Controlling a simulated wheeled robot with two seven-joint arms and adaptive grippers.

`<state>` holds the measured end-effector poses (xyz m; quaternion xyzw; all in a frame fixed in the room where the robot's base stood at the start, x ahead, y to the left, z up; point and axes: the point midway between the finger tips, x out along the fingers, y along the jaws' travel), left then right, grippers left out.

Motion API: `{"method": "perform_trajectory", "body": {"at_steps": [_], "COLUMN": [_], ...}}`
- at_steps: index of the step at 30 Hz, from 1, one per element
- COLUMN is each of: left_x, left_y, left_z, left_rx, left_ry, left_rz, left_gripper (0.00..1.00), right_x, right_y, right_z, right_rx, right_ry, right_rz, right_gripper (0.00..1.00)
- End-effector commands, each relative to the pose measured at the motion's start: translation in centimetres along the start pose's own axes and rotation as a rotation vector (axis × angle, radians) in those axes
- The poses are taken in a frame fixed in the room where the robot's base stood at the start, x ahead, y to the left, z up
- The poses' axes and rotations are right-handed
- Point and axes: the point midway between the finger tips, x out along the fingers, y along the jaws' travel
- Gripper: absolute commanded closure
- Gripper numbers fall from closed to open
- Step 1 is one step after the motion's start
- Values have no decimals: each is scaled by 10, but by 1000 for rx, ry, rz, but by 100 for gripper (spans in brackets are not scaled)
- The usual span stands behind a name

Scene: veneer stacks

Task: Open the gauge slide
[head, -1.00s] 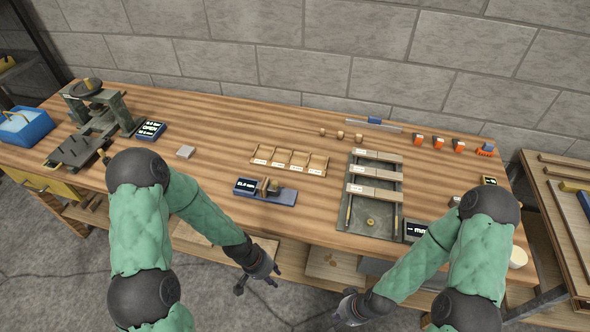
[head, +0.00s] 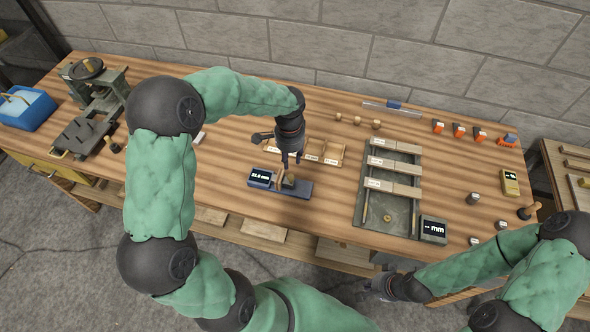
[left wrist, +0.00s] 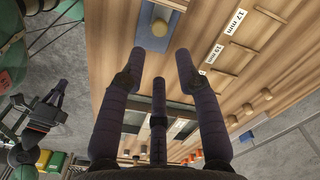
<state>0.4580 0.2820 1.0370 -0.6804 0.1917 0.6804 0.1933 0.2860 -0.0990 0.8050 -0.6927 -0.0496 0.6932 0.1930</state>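The gauge (head: 300,190) is a blue-grey base with a dark block and a tan upright piece, and a display reading about 21.5 mm at its left end. It sits on the front part of the wooden bench. My left gripper (head: 291,162) points down just above and behind it, apart from it as far as I can tell.
A wooden tray (head: 333,155) with labelled slots lies behind the gauge. A grey tray (head: 371,222) with pale blocks stands to the right. A press (head: 95,100) and a blue basket (head: 28,112) are at the left.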

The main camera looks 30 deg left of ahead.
Motion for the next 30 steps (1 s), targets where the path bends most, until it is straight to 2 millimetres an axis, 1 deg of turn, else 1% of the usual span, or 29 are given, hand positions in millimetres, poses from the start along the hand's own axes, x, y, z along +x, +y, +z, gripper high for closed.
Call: {"method": "perform_trajectory", "body": {"at_steps": [1,9,15,21,29,30], "left_x": [10,58,84,95,96,96], "left_y": [1,1,1,0,1,1], "left_z": [1,0,0,0,0,0], "left_rx": [0,-2,-2,-2,-2,-2], "left_ry": [-3,-2,-1,1,1,1], "left_rz": [3,4,3,1,1,2], "left_gripper": [67,67,67,67,67,73], "right_x": [2,8,12,13,12,12], "right_y": [1,3,4,4,4,4], "right_z": [0,0,0,-1,-1,-1], "right_rx": [0,0,0,0,0,0], "right_ry": [0,0,0,0,0,0], "right_rz": [0,0,0,0,0,0], "right_gripper": [100,100,100,100,100,100]}}
